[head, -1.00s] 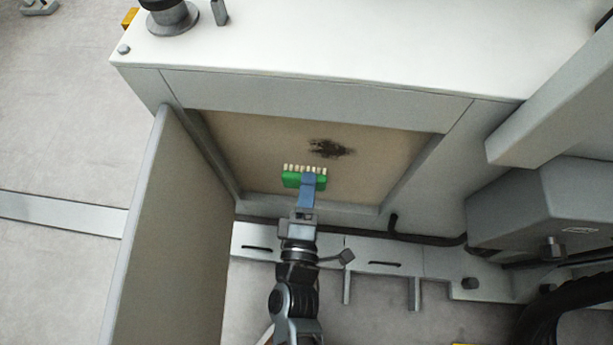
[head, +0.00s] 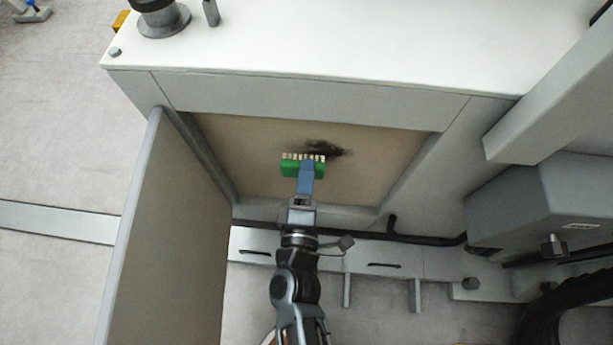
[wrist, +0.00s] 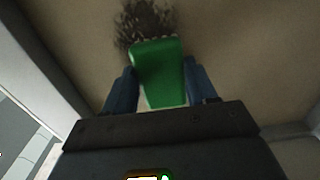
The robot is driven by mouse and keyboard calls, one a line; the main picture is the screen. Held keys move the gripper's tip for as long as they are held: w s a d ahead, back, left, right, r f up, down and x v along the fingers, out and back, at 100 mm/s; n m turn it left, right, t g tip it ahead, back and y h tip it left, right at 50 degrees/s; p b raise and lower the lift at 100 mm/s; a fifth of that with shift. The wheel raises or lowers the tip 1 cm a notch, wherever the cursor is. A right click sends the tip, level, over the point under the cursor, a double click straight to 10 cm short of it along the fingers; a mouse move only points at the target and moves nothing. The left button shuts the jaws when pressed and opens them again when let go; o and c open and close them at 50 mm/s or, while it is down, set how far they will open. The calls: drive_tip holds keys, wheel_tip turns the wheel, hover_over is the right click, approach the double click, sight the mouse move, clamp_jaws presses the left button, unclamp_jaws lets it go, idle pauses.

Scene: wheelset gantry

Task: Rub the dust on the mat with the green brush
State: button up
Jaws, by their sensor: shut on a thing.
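The green brush (head: 290,167) has a row of pale bristles along its far edge. My gripper (head: 306,174) is shut on it, with blue fingers on either side of it in the wrist view (wrist: 158,85). The dark dust patch (head: 330,147) lies on the brown mat (head: 375,168) inside the recessed opening. The bristles are at the dust's near left edge in the head view; I cannot tell whether they touch the mat. In the wrist view the dust (wrist: 145,25) shows just beyond the brush, which hides part of it.
A grey door panel (head: 175,225) stands open to the left of the recess. The white cabinet top (head: 330,45) lies above it. A grey box (head: 545,210) juts out at the right. A dark cable (head: 415,236) runs below the opening.

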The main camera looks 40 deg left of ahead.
sight(323, 180)
drive_tip(key=shift+x, duration=0.9)
drive_tip(key=shift+w+d+p, duration=0.25)
drive_tip(key=shift+w+d, duration=0.15)
drive_tip(key=shift+d, duration=0.35)
drive_tip(key=shift+w+d+p, duration=0.2)
drive_tip(key=shift+w+d, duration=0.2)
drive_tip(key=shift+d, duration=0.35)
drive_tip(key=shift+w+d, duration=0.55)
drive_tip(key=shift+d, duration=0.2)
drive_tip(key=shift+w+d, duration=0.55)
drive_tip(key=shift+d, duration=0.2)
